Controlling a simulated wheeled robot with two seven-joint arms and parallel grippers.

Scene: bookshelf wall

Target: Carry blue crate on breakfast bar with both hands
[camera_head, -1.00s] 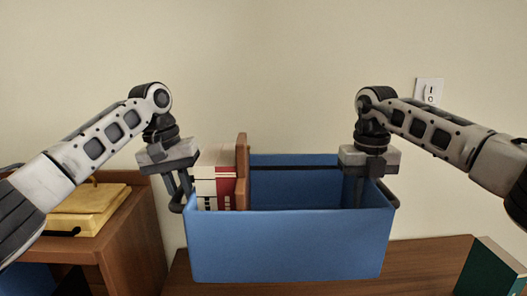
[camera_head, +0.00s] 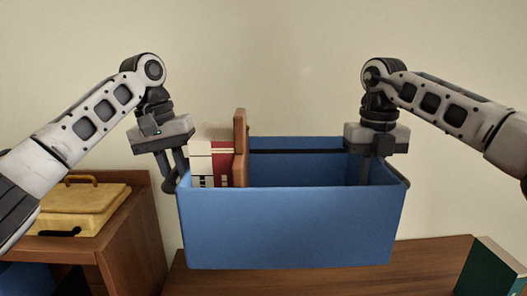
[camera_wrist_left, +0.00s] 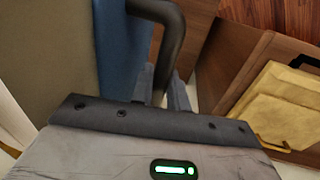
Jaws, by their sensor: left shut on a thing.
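The blue crate (camera_head: 290,230) hangs level in the middle of the head view, above a brown wooden surface. It holds red-and-white books (camera_head: 212,165) and an upright brown board (camera_head: 240,150) at its left end; the rest of its inside looks empty. My left gripper (camera_head: 174,178) is shut on the dark handle at the crate's left end. In the left wrist view the handle (camera_wrist_left: 165,45) runs between the fingers, beside the blue wall (camera_wrist_left: 112,55). My right gripper (camera_head: 368,170) is at the crate's right end, its fingertips partly hidden by the wall, so its grip is unclear.
A brown wooden cabinet (camera_head: 135,225) with a yellow case (camera_head: 85,208) on top stands at the left. A brown wooden surface (camera_head: 430,262) lies below, with a dark green thing (camera_head: 490,265) at its right end. A plain wall is behind.

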